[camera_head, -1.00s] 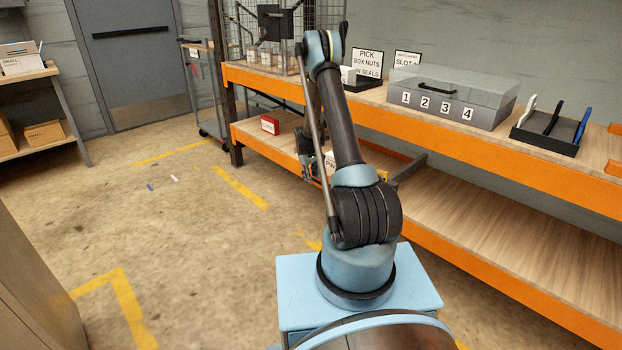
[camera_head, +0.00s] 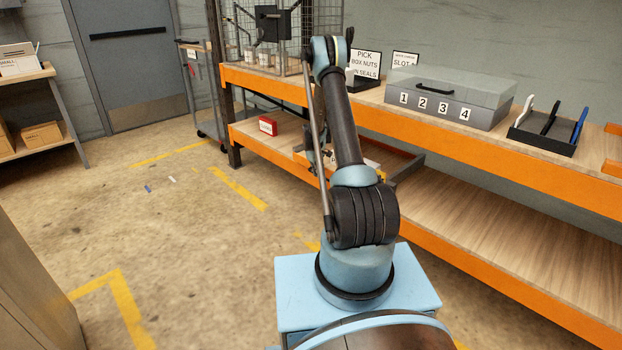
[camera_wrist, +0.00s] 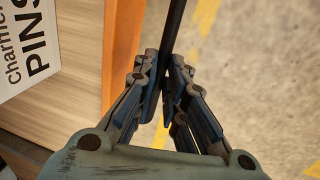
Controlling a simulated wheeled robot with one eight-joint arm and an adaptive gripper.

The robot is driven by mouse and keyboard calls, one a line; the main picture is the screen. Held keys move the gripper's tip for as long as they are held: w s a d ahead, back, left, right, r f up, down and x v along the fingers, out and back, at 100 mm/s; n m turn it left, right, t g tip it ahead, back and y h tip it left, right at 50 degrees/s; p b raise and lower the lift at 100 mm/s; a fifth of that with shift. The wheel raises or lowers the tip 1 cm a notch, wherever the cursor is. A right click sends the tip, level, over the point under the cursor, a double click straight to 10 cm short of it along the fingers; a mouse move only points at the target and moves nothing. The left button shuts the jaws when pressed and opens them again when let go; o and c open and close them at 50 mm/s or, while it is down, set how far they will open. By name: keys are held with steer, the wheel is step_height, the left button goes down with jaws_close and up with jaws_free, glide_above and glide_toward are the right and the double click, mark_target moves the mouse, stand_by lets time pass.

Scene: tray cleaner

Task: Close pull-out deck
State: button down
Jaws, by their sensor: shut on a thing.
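The pull-out deck (camera_wrist: 75,95) shows in the wrist view as a wooden surface with an orange front edge. A dark bar (camera_wrist: 174,25), which looks like its handle, runs alongside that edge. My gripper (camera_wrist: 165,75) is shut on this bar, with a finger on each side of it. In the head view my arm hides most of the gripper and the deck at the lower shelf level. How far the deck stands out cannot be told.
A white sign reading "PINS" (camera_wrist: 25,45) is on the deck. The orange-edged workbench (camera_head: 480,148) carries a numbered box (camera_head: 440,115) and a black holder (camera_head: 545,143). A red box (camera_head: 268,126) sits on the lower shelf.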

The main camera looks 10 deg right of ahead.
steer(key=shift+w+d, duration=0.6)
steer(key=shift+d, duration=0.25)
steer(key=c, duration=1.7)
jaws_free()
steer(key=shift+o, duration=0.2)
steer(key=shift+a, duration=0.1)
step_height(320, 180, up, 12)
steer(key=s+a, duration=0.1)
steer(key=shift+s+a+f, duration=0.15)
steer(key=shift+s+a, duration=0.1)
steer(key=shift+a, duration=0.15)
